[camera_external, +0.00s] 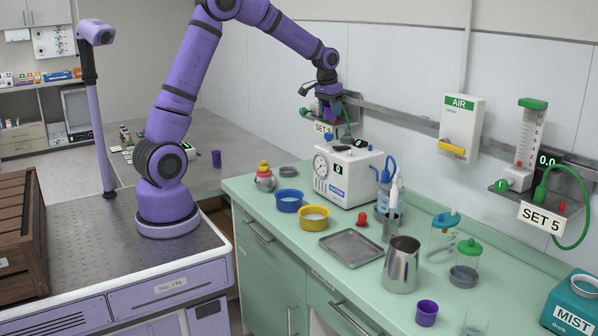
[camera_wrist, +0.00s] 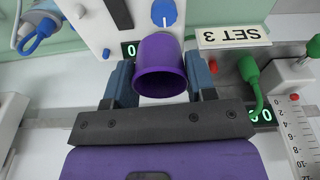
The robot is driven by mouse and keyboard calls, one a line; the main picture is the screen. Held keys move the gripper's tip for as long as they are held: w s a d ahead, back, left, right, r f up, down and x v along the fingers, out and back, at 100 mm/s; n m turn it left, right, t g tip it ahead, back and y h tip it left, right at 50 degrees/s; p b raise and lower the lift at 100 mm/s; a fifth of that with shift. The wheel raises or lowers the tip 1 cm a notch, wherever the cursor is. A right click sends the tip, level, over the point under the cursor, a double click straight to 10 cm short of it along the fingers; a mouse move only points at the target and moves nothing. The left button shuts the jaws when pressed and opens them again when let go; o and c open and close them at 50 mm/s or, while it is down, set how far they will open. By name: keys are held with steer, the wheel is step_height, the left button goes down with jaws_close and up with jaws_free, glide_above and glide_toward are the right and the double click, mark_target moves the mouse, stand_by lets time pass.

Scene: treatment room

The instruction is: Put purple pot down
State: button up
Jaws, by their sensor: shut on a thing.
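My gripper (camera_wrist: 159,78) is shut on a purple pot (camera_wrist: 162,82), with a blue-grey finger on either side of it in the wrist view. The pot's open rim faces the camera and its inside looks empty. In the external view my gripper (camera_external: 328,98) is high at the back wall, above and behind the white machine (camera_external: 347,172); the held pot is too small and dark there to make out clearly. Another purple pot (camera_external: 427,313) stands on the green counter (camera_external: 455,318) at the front. One more purple pot (camera_external: 216,158) stands on the grey table at the back.
A steel tray (camera_external: 351,246), a steel jug (camera_external: 402,265), blue (camera_external: 289,200) and yellow (camera_external: 314,217) bowls and lidded jars (camera_external: 466,263) crowd the counter. A wall rail with a SET 3 sign (camera_wrist: 233,37) and a flowmeter (camera_wrist: 299,125) lies close to my gripper.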

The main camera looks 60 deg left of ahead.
steer(key=w+d+m, duration=0.1)
steer(key=d+m, duration=0.1)
steer(key=d, duration=1.5)
steer(key=m, duration=0.3)
glide_above(439, 304)
step_height(439, 304, down, 19)
steer(key=shift+h, duration=0.3)
steer(key=f, duration=0.9)
steer(key=shift+s+f, duration=0.35)
steer(key=shift+f, duration=0.05)
steer(key=o, duration=0.8)
steer(key=shift+f, duration=0.15)
steer(key=shift+o, duration=0.4)
